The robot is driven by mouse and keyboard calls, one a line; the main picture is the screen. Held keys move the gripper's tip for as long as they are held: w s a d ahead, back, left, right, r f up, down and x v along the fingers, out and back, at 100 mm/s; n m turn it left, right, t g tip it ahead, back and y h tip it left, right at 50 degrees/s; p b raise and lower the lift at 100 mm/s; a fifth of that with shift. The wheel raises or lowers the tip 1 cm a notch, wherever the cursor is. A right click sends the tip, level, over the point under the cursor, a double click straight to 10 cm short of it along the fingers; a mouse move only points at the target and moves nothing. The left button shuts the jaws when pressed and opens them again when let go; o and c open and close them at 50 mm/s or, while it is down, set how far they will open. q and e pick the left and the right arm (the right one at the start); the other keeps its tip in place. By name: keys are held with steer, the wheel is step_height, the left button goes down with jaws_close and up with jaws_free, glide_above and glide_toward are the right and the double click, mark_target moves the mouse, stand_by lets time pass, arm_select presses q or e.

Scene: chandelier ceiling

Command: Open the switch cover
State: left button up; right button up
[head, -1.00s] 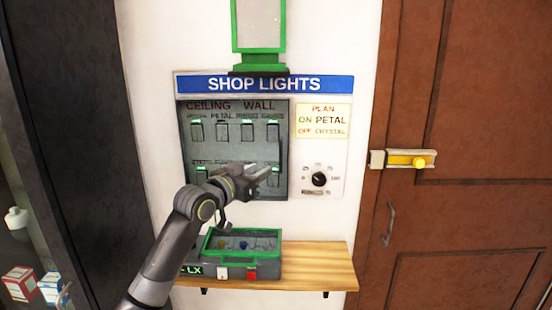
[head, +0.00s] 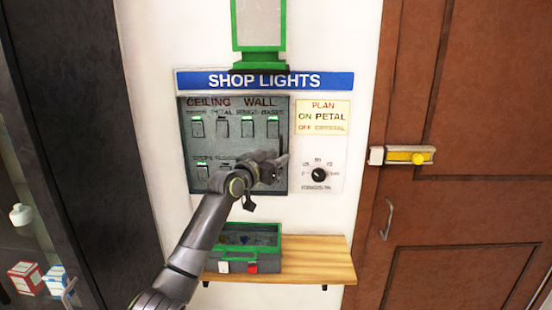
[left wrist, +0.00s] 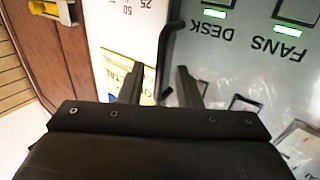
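The switch cover (head: 235,150) is a grey see-through panel lying flat and closed over the CEILING and WALL switches. A dark bar handle stands at its right edge; it also shows in the left wrist view (left wrist: 163,60). My left gripper (head: 281,162) is at the cover's lower right edge and hides part of it and some lower switches. In the left wrist view its two fingers (left wrist: 158,88) are apart, with the handle showing between them. I cannot tell whether either finger touches it. My right gripper is not in view.
A dial (head: 319,174) sits right of the cover, below a PLAN label (head: 323,116). A wooden shelf (head: 315,262) with a green-rimmed box (head: 238,265) is below. A brown door (head: 470,90) with a yellow latch (head: 405,155) is at right.

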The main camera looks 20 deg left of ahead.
arm_select(q)
steer(key=shift+c, duration=0.4)
jaws_close()
steer(key=shift+s, duration=0.1)
